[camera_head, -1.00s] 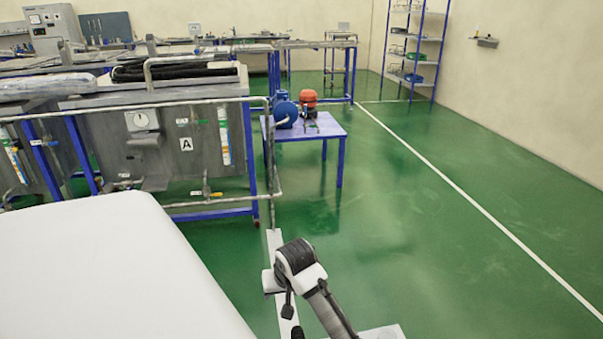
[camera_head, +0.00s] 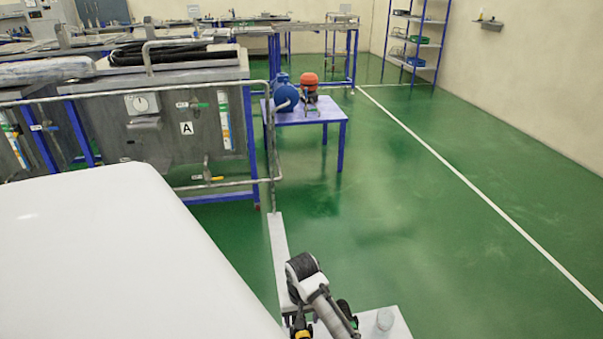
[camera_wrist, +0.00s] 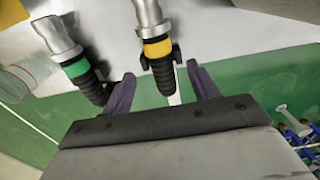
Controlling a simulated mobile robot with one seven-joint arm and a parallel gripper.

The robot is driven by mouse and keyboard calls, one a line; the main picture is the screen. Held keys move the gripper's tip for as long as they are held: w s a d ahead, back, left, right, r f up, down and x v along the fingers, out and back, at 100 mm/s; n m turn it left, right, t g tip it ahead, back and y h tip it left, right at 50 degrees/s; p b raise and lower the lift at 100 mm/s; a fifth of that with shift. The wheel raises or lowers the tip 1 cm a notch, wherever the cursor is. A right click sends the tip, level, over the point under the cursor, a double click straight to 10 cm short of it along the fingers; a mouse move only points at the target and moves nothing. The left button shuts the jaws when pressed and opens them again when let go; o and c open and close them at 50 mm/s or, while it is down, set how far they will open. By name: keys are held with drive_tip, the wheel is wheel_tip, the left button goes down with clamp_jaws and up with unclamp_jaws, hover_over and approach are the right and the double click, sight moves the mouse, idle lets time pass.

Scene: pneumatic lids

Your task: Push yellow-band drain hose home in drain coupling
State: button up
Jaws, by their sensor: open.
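In the wrist view a silver metal coupling (camera_wrist: 147,12) comes down from the top edge. A yellow band (camera_wrist: 157,47) sits at its lower end, with the black ribbed drain hose (camera_wrist: 163,74) below it. I cannot tell how deep the hose sits in the coupling. My gripper (camera_wrist: 160,69) is open, with one finger on each side of the black hose end; no clear contact shows. In the head view, a small yellow-and-black part (camera_head: 302,333) shows at the bottom edge beside my arm; my fingers are hidden there.
A green-banded fitting (camera_wrist: 75,66) with a black hose stands close left of my left finger in the wrist view. A clear tube (camera_wrist: 25,75) lies farther left. Green floor right is clear.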

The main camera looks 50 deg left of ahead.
wheel_tip(320, 180, down, 4)
drive_tip(key=shift+w+a+f, duration=0.1)
drive_tip(key=shift+w+a, duration=0.05)
drive_tip(key=shift+c, duration=0.4)
clamp_jaws()
